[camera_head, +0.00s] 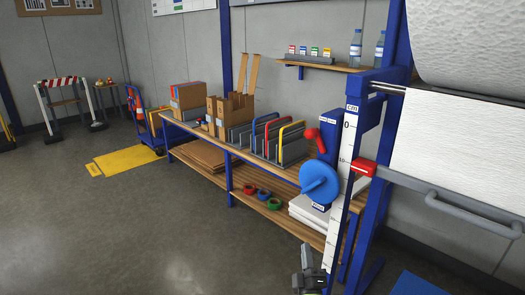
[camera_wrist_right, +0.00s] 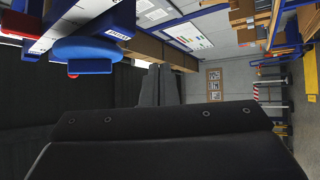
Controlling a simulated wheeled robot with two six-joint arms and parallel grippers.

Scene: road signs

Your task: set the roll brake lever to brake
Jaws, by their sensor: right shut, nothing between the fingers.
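The roll brake lever, a red arm with a round knob (camera_head: 312,134), sits on a blue upright box (camera_head: 328,160) on the roll stand's post. It tilts up and to the left, near the box's upper label. A blue disc (camera_head: 319,182) sticks out below the lever and also shows in the right wrist view (camera_wrist_right: 88,50). My right gripper (camera_head: 308,252) is shut and empty, below the disc and apart from it. My left gripper is out of view.
The big paper roll (camera_head: 470,45) and a grey bar (camera_head: 445,195) are at right. A wooden bench (camera_head: 235,150) with boxes and racks stands behind.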

